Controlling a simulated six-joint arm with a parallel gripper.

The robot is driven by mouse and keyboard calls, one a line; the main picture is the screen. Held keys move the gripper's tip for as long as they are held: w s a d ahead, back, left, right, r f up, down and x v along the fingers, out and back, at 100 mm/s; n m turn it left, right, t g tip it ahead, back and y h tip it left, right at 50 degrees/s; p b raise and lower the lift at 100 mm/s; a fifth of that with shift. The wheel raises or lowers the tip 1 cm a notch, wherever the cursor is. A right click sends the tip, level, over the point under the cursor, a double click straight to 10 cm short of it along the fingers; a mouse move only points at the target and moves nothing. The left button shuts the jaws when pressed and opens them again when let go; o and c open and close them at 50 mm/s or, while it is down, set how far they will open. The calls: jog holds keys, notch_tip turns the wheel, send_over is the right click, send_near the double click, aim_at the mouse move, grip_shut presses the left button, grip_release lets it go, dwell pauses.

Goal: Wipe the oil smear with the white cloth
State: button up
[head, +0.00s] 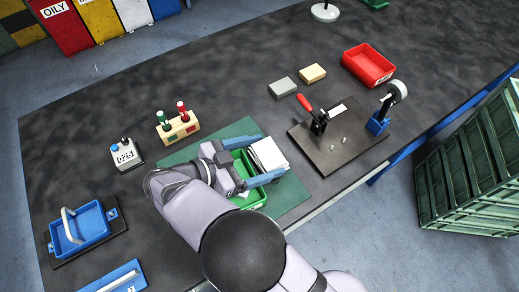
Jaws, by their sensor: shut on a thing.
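My gripper (268,157) is over the green mat (291,192), its two blue fingers on either side of the white cloth (268,153). It is shut on the cloth, which looks like a thick folded pad. Part of the cloth's near side is hidden between the fingers. I cannot tell whether the cloth touches anything below it. I cannot make out the oil smear; my arm covers part of the mat and table.
A green bin (250,199) sits under my gripper. A dark plate with a red-handled clamp (318,122) stands to the right, with a red bin (368,65) beyond. A wooden stamp holder (178,131), a counter (125,153) and a blue tray (82,230) are left.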

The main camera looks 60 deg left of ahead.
aim_at(271, 168)
jog(key=shift+d, duration=0.15)
jog(key=shift+d+p, duration=0.75)
jog(key=shift+d, duration=0.15)
jog(key=shift+d+f+p, duration=0.2)
jog(key=shift+d+p, duration=0.15)
jog(key=shift+d, duration=0.5)
jog(key=shift+d+r+p, duration=0.2)
jog(key=shift+d+p, duration=0.7)
jog(key=shift+d, duration=0.2)
jog(key=shift+d+f+p, duration=0.1)
jog(key=shift+d+p, duration=0.25)
jog(key=shift+d, duration=0.3)
jog(key=shift+f, duration=0.1)
jog(key=shift+a, duration=1.85)
